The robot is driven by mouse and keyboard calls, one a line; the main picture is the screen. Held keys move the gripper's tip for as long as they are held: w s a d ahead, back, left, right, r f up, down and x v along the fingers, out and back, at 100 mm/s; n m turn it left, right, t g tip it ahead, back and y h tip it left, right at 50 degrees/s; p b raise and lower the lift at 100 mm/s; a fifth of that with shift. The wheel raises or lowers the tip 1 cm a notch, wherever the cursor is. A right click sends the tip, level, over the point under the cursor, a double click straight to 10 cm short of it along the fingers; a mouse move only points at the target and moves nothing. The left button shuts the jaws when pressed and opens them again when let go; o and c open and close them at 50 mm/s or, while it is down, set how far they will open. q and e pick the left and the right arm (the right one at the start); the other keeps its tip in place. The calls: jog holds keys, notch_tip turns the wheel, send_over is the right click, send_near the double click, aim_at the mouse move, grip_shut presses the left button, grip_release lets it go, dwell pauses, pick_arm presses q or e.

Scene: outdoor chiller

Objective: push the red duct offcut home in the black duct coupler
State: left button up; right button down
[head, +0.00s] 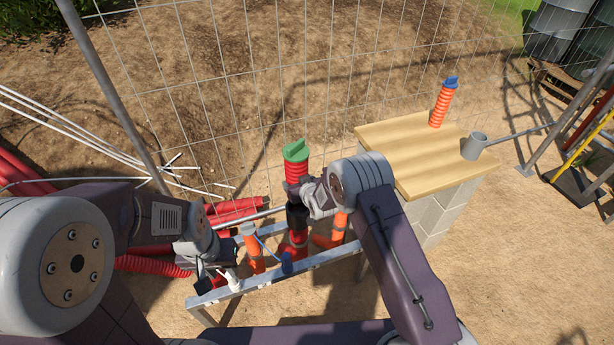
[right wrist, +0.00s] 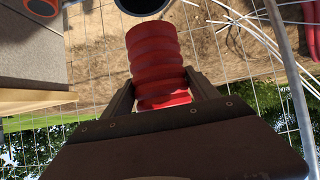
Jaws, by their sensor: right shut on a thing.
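The red corrugated duct offcut (head: 296,170) stands upright with a green cap (head: 296,150) on top. It also shows in the right wrist view (right wrist: 157,60). My right gripper (right wrist: 160,88) is shut on it, one finger on each side. The black duct coupler (head: 297,213) is directly below the offcut, on a red duct standing at the metal frame. My right gripper partly hides where they meet, so I cannot tell how deep the offcut sits. My left gripper (head: 214,256) is at the frame's left end, apart from the offcut; its finger opening is unclear.
A metal frame (head: 330,257) holds orange ducts (head: 253,252) beside the coupler. A wooden-topped block stand (head: 400,155) at right carries a blue-capped orange duct (head: 441,105) and a grey cup (head: 474,147). Wire mesh fence (head: 330,80) stands behind. Red pipes lie at left.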

jog(key=shift+w+f, duration=0.1)
notch_tip(320, 180, down, 6)
jog(key=b, duration=0.5)
dwell(0.4)
jog(key=shift+f+b, duration=1.5)
jog(key=shift+f, duration=0.1)
jog(key=shift+f, duration=0.15)
jog(key=shift+f+b, duration=1.05)
jog(key=shift+f, duration=0.1)
